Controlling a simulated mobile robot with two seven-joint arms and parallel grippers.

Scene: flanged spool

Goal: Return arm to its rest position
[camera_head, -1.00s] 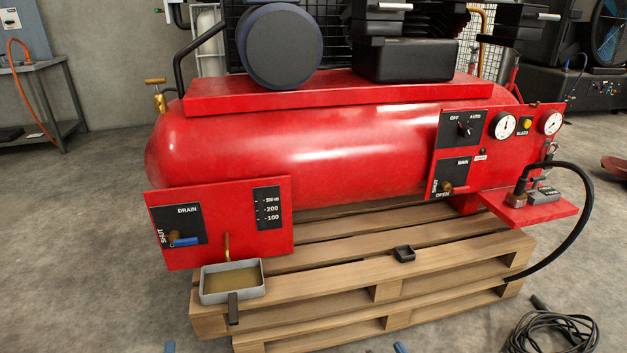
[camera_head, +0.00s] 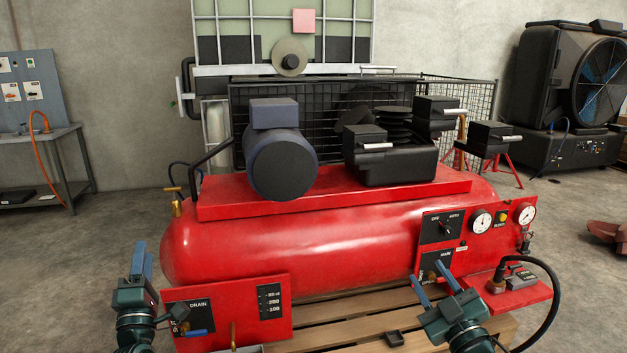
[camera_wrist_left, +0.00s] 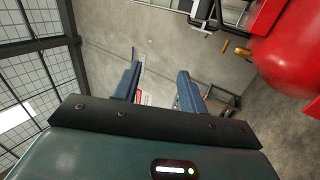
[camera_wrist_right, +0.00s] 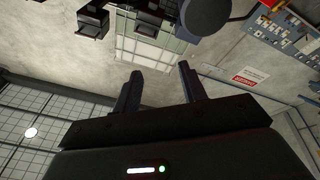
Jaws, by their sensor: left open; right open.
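My left gripper (camera_head: 142,262) is raised in front of the drain panel (camera_head: 232,310) at the left end of the red compressor tank (camera_head: 330,240). Its fingers point up and are apart with nothing between them, as the left wrist view shows (camera_wrist_left: 158,82). My right gripper (camera_head: 432,284) is in front of the tank's right part, near the main valve panel (camera_head: 437,264). Its fingers are apart and empty in the right wrist view (camera_wrist_right: 158,84). The gripper and arm partly cover the pallet and the panel's lower edge. Whether either gripper touches anything cannot be told, but no contact shows.
A small red shelf (camera_head: 520,301) with a black hose (camera_head: 553,300) stands out at the right. A grey workbench (camera_head: 45,165) is at the left. Floor left of the tank is clear.

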